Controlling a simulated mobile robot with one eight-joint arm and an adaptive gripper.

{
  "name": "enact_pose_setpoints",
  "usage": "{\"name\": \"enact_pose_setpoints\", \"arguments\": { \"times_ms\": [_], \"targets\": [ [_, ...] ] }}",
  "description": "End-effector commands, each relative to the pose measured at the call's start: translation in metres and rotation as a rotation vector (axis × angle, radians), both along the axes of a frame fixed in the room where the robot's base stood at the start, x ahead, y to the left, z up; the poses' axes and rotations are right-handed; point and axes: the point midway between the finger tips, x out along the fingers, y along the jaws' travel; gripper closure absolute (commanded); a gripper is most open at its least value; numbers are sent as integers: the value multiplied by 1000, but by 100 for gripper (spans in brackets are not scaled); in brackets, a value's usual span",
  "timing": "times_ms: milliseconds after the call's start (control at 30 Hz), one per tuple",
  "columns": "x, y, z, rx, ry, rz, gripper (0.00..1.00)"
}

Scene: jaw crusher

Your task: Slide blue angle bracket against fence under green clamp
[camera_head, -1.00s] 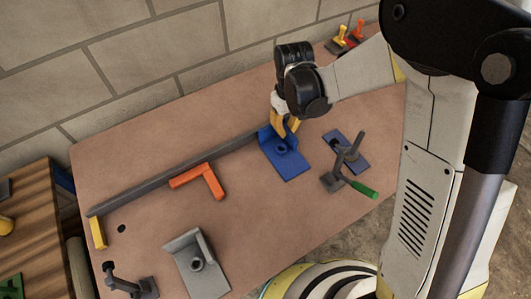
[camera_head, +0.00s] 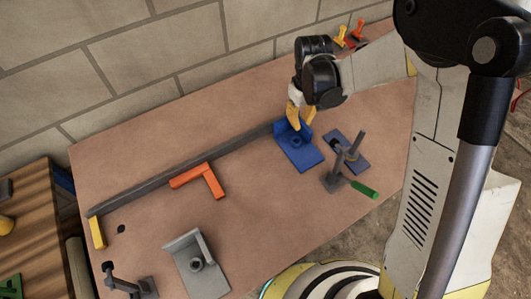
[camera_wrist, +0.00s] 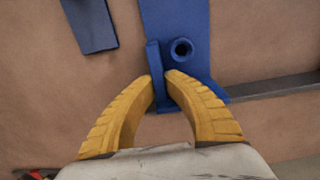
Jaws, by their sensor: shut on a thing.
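The blue angle bracket (camera_head: 298,154) lies on the brown table at the right end of the long grey fence (camera_head: 185,169). My gripper (camera_head: 298,117) is shut on the bracket's upright flange from above. In the wrist view, the yellow fingertips (camera_wrist: 161,88) straddle that flange, and the bracket's base (camera_wrist: 178,25) with its round boss shows beyond it. The green-handled clamp (camera_head: 346,172) stands just right of the bracket, its handle pointing to the lower right. The bracket is apart from the clamp's post and is not under its arm, as far as I can see.
A flat blue plate (camera_head: 352,150) lies by the clamp; it also shows in the wrist view (camera_wrist: 90,24). An orange square (camera_head: 200,180) lies along the fence. A grey bracket (camera_head: 196,264) and a dark clamp (camera_head: 130,284) are near the front. A brick wall runs behind.

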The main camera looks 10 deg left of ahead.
Motion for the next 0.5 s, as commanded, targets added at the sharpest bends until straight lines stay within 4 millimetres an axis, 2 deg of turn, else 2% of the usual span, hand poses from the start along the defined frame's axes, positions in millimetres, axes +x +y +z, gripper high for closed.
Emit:
{"name": "enact_pose_setpoints", "arguments": {
  "times_ms": [200,500],
  "targets": [
    [6,-8,0,-1,-1,0,100],
    [6,-9,0,-1,-1,0,100]
  ]
}}
